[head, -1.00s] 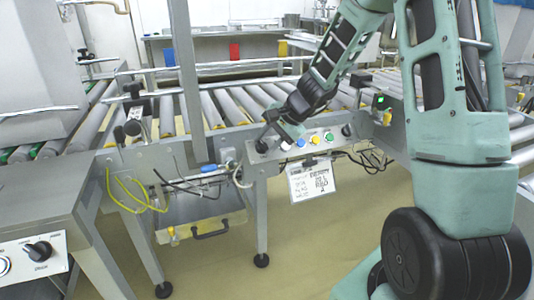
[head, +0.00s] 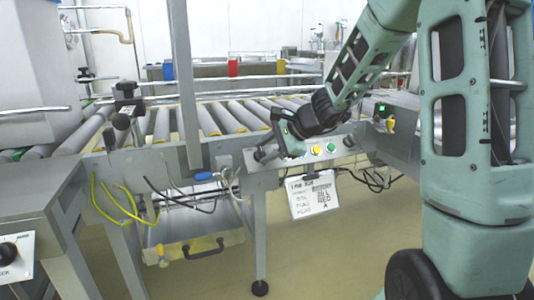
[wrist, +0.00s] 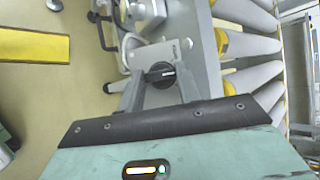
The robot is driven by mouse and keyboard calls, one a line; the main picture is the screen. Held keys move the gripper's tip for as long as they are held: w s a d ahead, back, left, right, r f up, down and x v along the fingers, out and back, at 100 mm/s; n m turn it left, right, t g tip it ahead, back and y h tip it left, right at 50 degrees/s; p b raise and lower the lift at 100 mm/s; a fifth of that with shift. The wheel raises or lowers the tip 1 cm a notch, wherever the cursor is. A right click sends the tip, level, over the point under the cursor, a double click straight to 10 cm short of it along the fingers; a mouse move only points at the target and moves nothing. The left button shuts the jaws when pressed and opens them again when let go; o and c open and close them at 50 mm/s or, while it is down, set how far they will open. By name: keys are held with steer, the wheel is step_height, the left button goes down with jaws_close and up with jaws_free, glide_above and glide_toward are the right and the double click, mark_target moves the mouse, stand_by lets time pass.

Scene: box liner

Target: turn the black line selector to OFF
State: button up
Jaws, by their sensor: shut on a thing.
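The black line selector (wrist: 158,74) is a round black knob with a pale mark, on a grey control panel in the wrist view. The fingers of my gripper (wrist: 160,85) stand on its two sides, and my gripper is shut on it. The small lettering beside the knob is too small to read. In the head view my gripper (head: 264,154) is at the left end of the conveyor's button panel and largely covers the knob there.
Yellow (head: 316,150) and green (head: 331,147) buttons sit right of my gripper, with another black knob (head: 348,141) at the panel's far end. A written sign (head: 312,195) hangs below. Rollers (head: 205,118) lie behind. Another selector (head: 9,252) is at lower left.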

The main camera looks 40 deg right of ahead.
steer(key=shift+d+f, duration=0.1)
steer(key=o, duration=0.9)
steer(key=shift+c, duration=0.2)
steer(key=shift+o, duration=0.6)
steer(key=shift+r+p, duration=0.2)
steer(key=shift+p, duration=0.1)
